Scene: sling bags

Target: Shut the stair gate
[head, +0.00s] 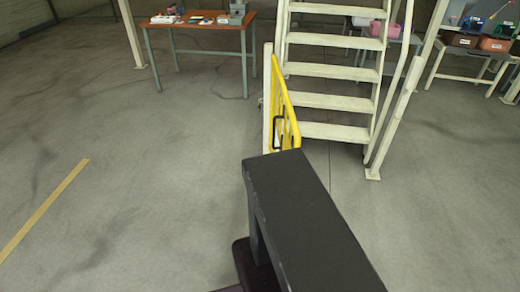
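The yellow stair gate (291,122) is on the left side of the pale metal stairs (330,102). It is seen nearly edge-on and points toward me, so it stands open and does not span the foot of the stairs. A black handle (277,133) shows on its near part. A white post (267,100) stands beside it on the left. The gate's lower near part is hidden behind a dark part of my own body. My gripper is not in view.
A right-hand stair post (388,125) stands on the floor. A wooden-topped table (200,22) with small items is at the back left. A bench with bins (495,44) is at the back right. The concrete floor at left, with a yellow line (45,208), is clear.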

